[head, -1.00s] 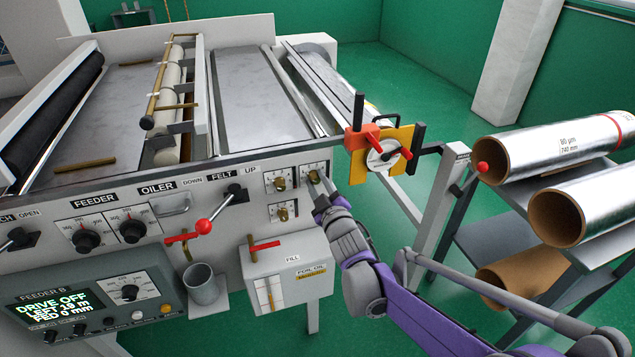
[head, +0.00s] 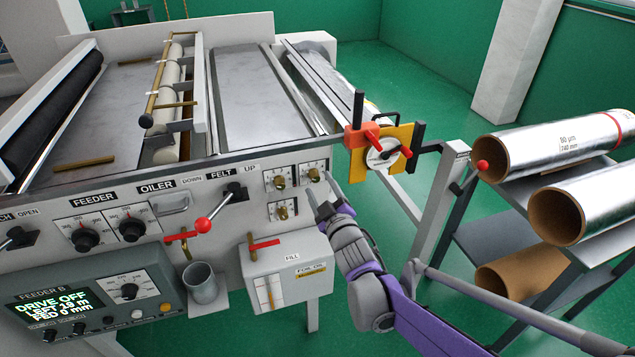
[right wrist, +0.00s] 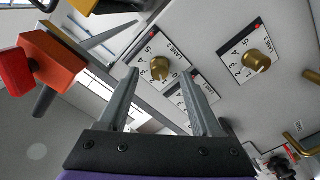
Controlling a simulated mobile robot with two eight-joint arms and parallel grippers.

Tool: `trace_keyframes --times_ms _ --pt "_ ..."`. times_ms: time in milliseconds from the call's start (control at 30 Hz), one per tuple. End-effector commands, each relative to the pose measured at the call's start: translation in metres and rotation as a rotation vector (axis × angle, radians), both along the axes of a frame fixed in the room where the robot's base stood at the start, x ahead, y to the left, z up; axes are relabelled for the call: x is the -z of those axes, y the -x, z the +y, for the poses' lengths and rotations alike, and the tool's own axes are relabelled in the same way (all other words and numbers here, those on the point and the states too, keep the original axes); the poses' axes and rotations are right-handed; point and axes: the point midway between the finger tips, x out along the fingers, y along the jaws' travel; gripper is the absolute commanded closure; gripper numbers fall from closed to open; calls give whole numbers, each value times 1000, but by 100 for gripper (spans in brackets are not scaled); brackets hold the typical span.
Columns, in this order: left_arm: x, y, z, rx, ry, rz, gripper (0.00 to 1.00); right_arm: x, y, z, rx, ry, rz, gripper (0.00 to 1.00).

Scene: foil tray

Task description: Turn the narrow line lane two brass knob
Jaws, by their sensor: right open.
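Three brass knobs on white dial plates sit on the panel's right end. The upper right knob (head: 313,175) appears to be lane two; in the right wrist view it is the left knob (right wrist: 160,68), its plate label seeming to read LANE 2. The other knobs are upper left (head: 279,182) and lower left (head: 282,213). My right gripper (head: 318,198) is just below the upper right knob. In the right wrist view, its open, empty fingers (right wrist: 158,74) frame that knob without visible contact. One finger partly covers another dial plate. My left gripper is not in view.
An orange and yellow clamp (head: 398,138) sticks out right of the knobs. The white fill box (head: 287,275) with a red handle is below. A red-balled lever (head: 204,225) stands out to the left. A rack with foil rolls (head: 560,150) stands right.

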Motion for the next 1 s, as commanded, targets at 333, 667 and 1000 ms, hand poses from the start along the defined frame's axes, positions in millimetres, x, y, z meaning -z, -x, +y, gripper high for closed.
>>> trace_keyframes --times_ms 333,667,1000 --pt "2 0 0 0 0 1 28 0 63 -21 0 0 0 34" --pt "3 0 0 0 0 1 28 0 76 -24 -1 0 -1 34" --pt "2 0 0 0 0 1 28 0 76 -25 2 0 2 34"
